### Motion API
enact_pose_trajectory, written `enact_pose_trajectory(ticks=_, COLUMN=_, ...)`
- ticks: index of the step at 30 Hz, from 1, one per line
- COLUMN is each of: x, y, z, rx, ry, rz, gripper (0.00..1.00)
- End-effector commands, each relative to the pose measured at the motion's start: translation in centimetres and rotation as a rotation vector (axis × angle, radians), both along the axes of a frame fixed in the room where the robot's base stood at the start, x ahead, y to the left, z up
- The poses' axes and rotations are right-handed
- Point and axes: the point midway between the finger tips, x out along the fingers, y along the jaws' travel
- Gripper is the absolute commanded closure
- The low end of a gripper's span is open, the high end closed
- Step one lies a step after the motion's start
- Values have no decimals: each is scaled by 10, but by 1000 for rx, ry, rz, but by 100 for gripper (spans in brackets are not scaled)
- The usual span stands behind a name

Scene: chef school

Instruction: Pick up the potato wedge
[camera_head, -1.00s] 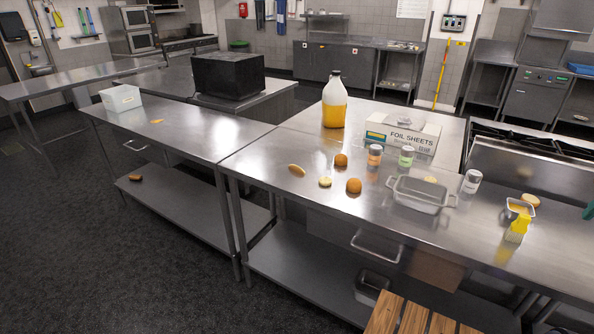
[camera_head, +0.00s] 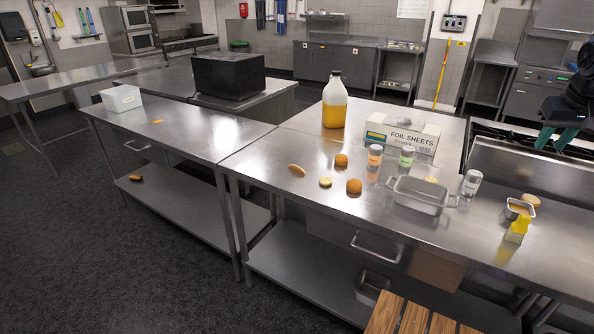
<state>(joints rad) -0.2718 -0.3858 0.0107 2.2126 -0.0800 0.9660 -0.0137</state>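My gripper (camera_head: 556,137) is at the upper right, above the stove side of the counter. Its two teal fingers point down and stand apart, with nothing seen between them. It is far to the right of the piece and not touching it.
Near the piece are a pale round slice (camera_head: 325,182), two orange-brown round items (camera_head: 354,186), two jars (camera_head: 375,155) and a metal pan (camera_head: 418,194). A foil box (camera_head: 402,133) and jug (camera_head: 335,104) stand behind.

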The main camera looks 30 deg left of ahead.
Motion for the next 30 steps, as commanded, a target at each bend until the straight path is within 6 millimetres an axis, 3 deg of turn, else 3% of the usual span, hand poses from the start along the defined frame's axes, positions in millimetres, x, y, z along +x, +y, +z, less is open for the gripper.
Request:
enact_pose_trajectory(ticks=6, x=55, y=66, z=7, rx=-38, ry=13, rz=126, gripper=69)
enact_pose_trajectory(ticks=15, x=113, y=175, z=1, rx=-88, ry=19, rz=293, gripper=69)
enact_pose_trajectory(ticks=22, x=141, y=270, z=-17, rx=-127, ry=19, rz=420, gripper=69)
enact_pose_trajectory(ticks=30, x=152, y=392, z=-53, rx=-171, ry=15, rz=570, gripper=69)
